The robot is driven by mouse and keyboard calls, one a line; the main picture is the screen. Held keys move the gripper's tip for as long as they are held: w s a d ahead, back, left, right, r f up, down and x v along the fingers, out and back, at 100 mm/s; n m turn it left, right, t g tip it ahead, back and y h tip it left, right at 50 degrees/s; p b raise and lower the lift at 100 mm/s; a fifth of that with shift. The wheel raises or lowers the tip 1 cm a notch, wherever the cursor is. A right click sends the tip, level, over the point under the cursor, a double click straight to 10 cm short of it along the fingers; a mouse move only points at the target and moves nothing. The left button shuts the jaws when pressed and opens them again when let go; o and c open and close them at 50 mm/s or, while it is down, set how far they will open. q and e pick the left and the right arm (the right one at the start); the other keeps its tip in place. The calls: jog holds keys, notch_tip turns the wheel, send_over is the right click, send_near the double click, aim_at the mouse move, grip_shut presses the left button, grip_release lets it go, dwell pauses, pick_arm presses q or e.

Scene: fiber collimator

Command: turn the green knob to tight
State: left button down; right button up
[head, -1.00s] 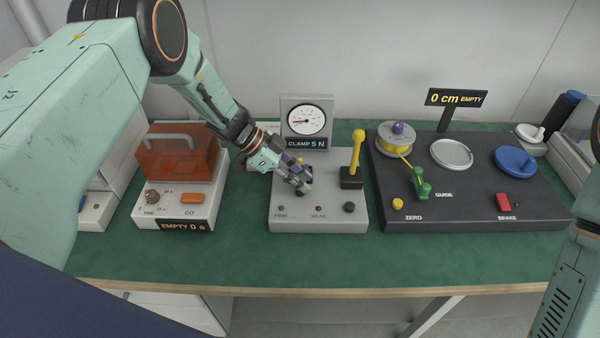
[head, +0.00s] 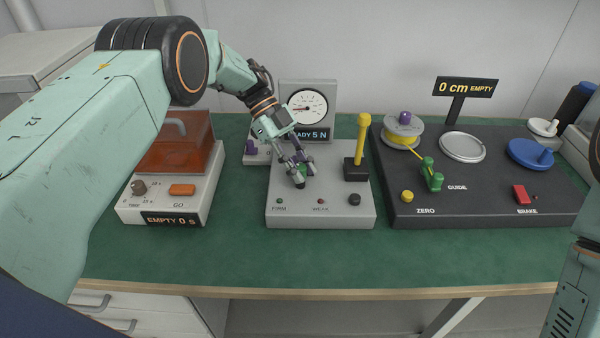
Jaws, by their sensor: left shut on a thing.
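The green knob (head: 302,170) sits on top of the grey clamp box (head: 340,215), mostly hidden by my left gripper. My left gripper (head: 304,177) reaches down from the upper left and its fingers are closed around the knob. The box's dial gauge (head: 309,113) stands behind it, over a display that reads "5 N", its first word partly covered and ending in "EADY". My right gripper is out of view; only part of that arm shows at the right edge.
A yellow lever (head: 362,140) stands upright just right of the knob. An orange-lidded box (head: 175,155) is on the left. A dark spool panel (head: 480,205) with a green guide (head: 432,178) is on the right. The green mat's front strip is clear.

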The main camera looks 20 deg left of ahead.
pick_arm(q)
jog(key=shift+s+f, duration=0.15)
dwell(0.4)
jog(key=c, duration=1.1)
grip_release()
jog(key=shift+v, duration=3.85)
jog(key=shift+d, duration=0.1)
